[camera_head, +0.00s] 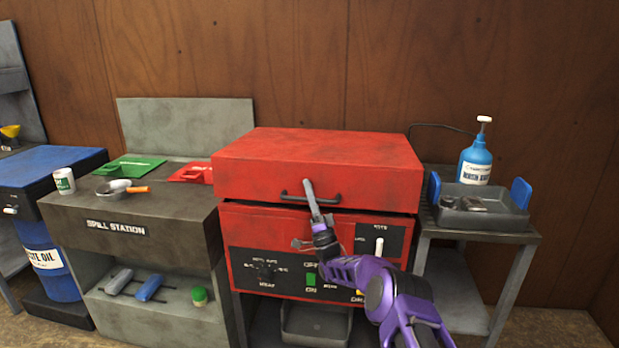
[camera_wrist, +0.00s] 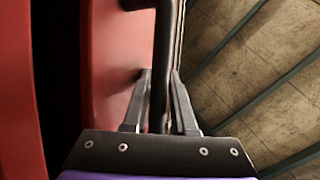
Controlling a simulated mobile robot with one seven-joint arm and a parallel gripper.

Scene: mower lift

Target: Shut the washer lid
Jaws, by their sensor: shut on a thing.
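The washer is a red cabinet with a red lid (camera_head: 312,168) on top, in the middle of the head view. The lid sits low over the washer body (camera_head: 243,236), with a narrow dark gap between them at the front. A black bar handle (camera_head: 331,199) runs across the lid's front face. My gripper (camera_head: 309,190) reaches up from the lower right to this handle. In the wrist view the handle (camera_wrist: 164,38) passes between the fingers of my gripper (camera_wrist: 160,78), which are shut on it. The fingers partly hide the handle.
A spill station bench (camera_head: 75,212) with a can, a pan and coloured trays stands at left. A metal side table (camera_head: 520,236) at right carries a grey tray and a blue pump bottle (camera_head: 476,160). The washer's control panel (camera_head: 285,271) is behind my arm.

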